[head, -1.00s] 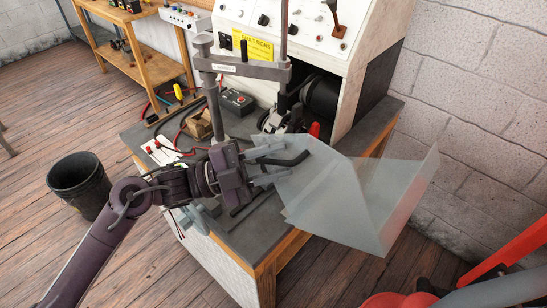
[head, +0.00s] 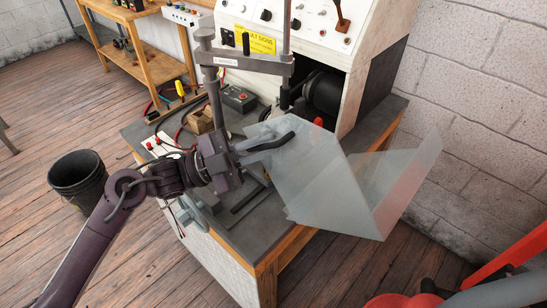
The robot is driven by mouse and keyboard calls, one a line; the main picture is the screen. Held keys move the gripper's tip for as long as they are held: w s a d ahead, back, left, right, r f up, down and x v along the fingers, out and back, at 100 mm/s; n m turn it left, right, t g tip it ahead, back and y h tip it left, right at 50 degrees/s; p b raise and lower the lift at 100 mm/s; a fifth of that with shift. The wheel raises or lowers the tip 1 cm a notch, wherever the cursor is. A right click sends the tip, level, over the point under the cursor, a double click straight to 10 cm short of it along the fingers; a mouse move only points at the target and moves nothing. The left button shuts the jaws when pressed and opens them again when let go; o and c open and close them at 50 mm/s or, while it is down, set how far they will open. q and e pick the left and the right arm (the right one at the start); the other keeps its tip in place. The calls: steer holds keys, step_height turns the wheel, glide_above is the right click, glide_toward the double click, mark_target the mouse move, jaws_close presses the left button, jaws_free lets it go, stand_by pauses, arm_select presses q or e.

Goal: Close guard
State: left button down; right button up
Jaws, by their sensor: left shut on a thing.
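The guard (head: 335,185) is a clear, bent plastic cover at the front right of the bench. It stands tilted, with its right side panel (head: 400,185) sticking out past the bench edge. A black bar handle (head: 278,142) is on its left part. My left gripper (head: 252,146) is shut on the handle, at its left end. The guard partly hides the clamped unit behind it, below the grey clamp post and crossbar (head: 245,63). My right gripper is not in view.
The test bench (head: 215,225) has a dark top with a red-button box (head: 239,98), a wooden block (head: 200,121) and cables at its left. A white control panel rises behind. A black bucket (head: 80,180) stands on the floor at left. A red object (head: 500,270) is at lower right.

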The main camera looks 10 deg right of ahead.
arm_select(q)
steer(key=w+a+f+n+t+h+b, duration=0.2)
steer(key=w+a+f+n+t+b, duration=0.2)
steer(key=w+a+n+b, duration=0.3)
steer(key=w, duration=0.2)
steer(key=shift+w+a+f+t+h, duration=0.3)
steer(key=shift+w+f, duration=0.05)
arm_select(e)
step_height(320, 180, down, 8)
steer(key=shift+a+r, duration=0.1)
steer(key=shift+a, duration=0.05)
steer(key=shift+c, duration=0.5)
